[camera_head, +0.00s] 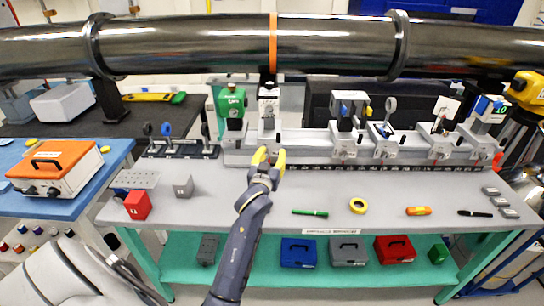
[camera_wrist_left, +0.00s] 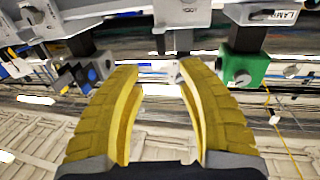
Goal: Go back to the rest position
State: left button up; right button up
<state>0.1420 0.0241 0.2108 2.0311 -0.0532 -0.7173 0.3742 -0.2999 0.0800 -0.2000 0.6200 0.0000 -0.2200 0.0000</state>
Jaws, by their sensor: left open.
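My left gripper (camera_head: 267,157) has yellow fingers and reaches over the grey bench (camera_head: 330,215), in front of the long optical rail (camera_head: 310,150). In the left wrist view its two fingers (camera_wrist_left: 158,70) stand apart with nothing between them, so it is open and empty. Whether it touches the rail cannot be told. My right gripper is not in view. A green rail unit (camera_head: 231,102) and a white one (camera_head: 268,105) stand just behind the gripper. The green unit also shows in the left wrist view (camera_wrist_left: 243,68), right of the fingers.
A large black pipe (camera_head: 190,42) crosses above the bench. The front middle is mostly clear.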

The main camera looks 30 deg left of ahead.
pick_arm(q)
jog(key=shift+s, duration=0.15)
dwell(0.3)
